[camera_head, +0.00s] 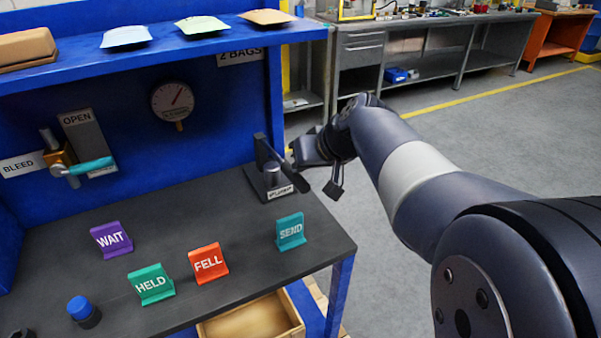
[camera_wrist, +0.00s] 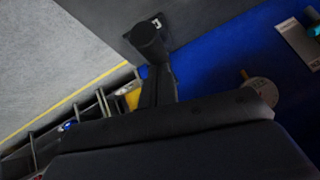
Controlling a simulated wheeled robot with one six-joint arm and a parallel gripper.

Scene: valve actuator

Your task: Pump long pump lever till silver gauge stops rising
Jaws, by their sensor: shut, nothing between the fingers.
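The long pump lever (camera_head: 283,166) is a dark bar on a small pump with a grey cylinder and a white label, at the right end of the bench. It slopes down to the right in the head view. In the wrist view a dark bar with a round end (camera_wrist: 149,42) looks like this lever. My gripper (camera_head: 298,155) is shut and empty, close beside the lever; whether it touches it I cannot tell. The round silver gauge (camera_head: 172,99) hangs on the blue back panel, its red needle pointing up and right. It shows partly in the wrist view (camera_wrist: 262,92).
A bleed valve with a teal handle (camera_head: 90,166) sits at the left under an OPEN plate. WAIT (camera_head: 111,240), HELD (camera_head: 151,285), FELL (camera_head: 208,263) and SEND (camera_head: 290,232) signs stand on the bench. A blue button (camera_head: 80,308) is front left. Open floor lies right.

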